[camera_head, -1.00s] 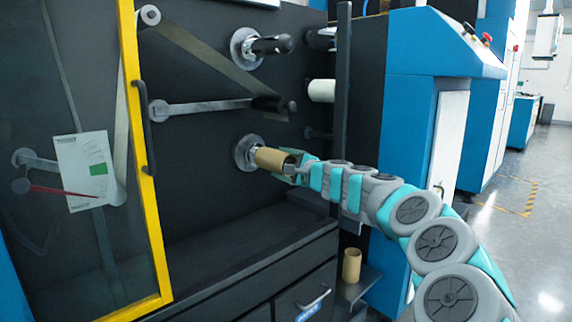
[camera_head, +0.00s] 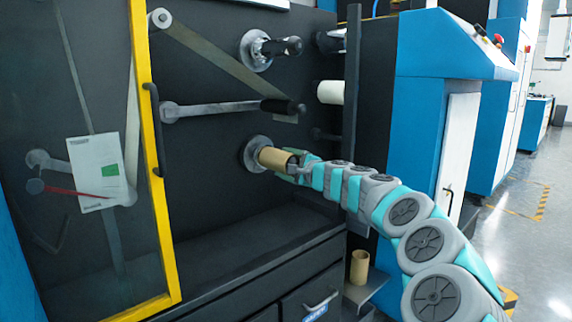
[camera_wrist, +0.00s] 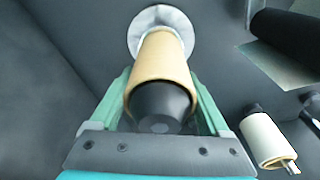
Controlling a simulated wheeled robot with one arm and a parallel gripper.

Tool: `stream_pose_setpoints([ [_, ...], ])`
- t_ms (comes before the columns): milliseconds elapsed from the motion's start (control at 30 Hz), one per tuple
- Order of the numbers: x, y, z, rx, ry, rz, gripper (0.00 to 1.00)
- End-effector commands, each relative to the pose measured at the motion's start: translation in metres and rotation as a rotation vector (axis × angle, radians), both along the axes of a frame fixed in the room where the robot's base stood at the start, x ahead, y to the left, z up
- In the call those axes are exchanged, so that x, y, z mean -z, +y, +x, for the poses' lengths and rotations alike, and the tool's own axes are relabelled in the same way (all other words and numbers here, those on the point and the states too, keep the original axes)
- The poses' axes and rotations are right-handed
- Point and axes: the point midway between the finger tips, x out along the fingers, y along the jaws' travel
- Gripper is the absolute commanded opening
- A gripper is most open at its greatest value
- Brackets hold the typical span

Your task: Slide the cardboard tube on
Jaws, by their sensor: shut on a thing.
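The cardboard tube (camera_head: 273,160) is brown and sits around the lower spindle on the dark machine face. Its far end is close to the round metal flange (camera_head: 250,155); I cannot tell whether they touch. In the wrist view the tube (camera_wrist: 162,58) surrounds the spindle, whose black end (camera_wrist: 160,105) sticks out of the near opening. The pale flange (camera_wrist: 160,22) shows behind it. My gripper (camera_head: 291,168) is at the tube's near end. In the wrist view the green fingers of my gripper (camera_wrist: 162,85) are shut on the tube from both sides.
An upper spindle (camera_head: 275,47) and a roller arm with a web (camera_head: 225,107) are above. A white roll (camera_head: 330,92) is to the right. Another cardboard tube (camera_head: 359,268) stands on a low shelf. A yellow-framed door (camera_head: 150,150) is at left. A dark ledge (camera_head: 200,262) lies below.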

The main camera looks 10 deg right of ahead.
Motion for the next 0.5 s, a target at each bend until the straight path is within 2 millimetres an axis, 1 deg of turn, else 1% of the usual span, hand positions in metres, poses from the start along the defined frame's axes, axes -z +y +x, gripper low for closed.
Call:
stream_pose_setpoints([
  [67, -0.0002, -0.0001, 0.0000, 0.000, 0.000, 0.000, 0.24],
  [100, -0.0002, -0.0001, 0.0000, 0.000, 0.000, 0.000, 0.84],
  [233, 0.0000, 0.0000, 0.0000, 0.000, 0.000, 0.000, 0.99],
  [267, 0.0000, 0.0000, 0.0000, 0.000, 0.000, 0.000, 1.00],
  [500, 0.0000, -0.0004, -0.0005, 0.000, 0.000, 0.000, 1.00],
])
